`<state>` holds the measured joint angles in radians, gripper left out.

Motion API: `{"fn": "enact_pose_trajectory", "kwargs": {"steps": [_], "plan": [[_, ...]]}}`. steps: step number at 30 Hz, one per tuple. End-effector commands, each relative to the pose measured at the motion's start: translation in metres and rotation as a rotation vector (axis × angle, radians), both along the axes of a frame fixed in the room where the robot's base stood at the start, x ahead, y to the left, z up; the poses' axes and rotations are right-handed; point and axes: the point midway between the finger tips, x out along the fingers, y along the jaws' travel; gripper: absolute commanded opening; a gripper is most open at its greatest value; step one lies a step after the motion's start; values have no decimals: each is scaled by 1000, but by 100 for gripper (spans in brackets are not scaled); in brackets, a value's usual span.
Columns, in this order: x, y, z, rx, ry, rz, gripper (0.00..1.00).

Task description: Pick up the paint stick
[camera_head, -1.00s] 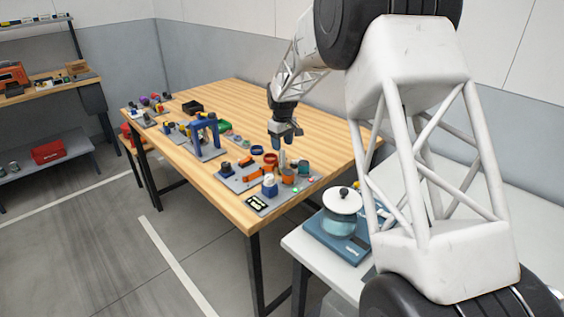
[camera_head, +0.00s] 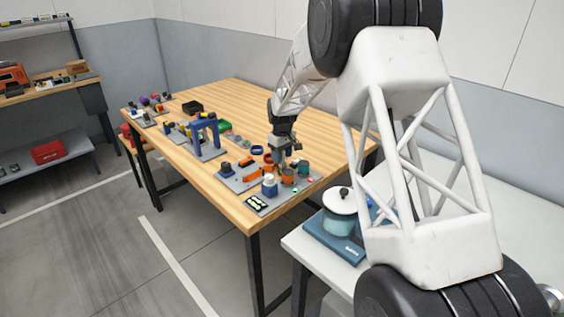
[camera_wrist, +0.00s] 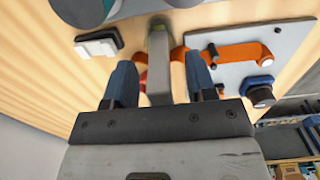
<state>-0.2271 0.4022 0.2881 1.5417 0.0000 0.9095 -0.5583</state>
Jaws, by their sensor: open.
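In the wrist view a grey, flat, stick-like piece (camera_wrist: 160,66), which I take for the paint stick, stands between the two blue fingers of my gripper (camera_wrist: 161,82). The fingers are open, with a visible gap on each side of the stick. In the head view my gripper (camera_head: 282,154) is low over the crowded near end of the wooden table (camera_head: 247,98). The stick's lower end is hard to make out there among the small parts.
A grey plate (camera_wrist: 291,40) with an orange bracket (camera_wrist: 238,54) and a blue knob (camera_wrist: 257,88) lies close by. A blue arch (camera_head: 205,128) stands farther left. A teal pot (camera_head: 340,222) sits on the lower white table. The table's middle is fairly clear.

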Motion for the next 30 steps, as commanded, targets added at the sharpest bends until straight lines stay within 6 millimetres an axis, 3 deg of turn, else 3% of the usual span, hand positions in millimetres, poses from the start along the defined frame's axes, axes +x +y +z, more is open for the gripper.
{"fn": "enact_pose_trajectory", "kwargs": {"steps": [19,28,30], "plan": [[0,0,-4,0,0,0,50],[0,0,-4,0,0,0,4],[0,0,-4,0,0,0,0]]}}
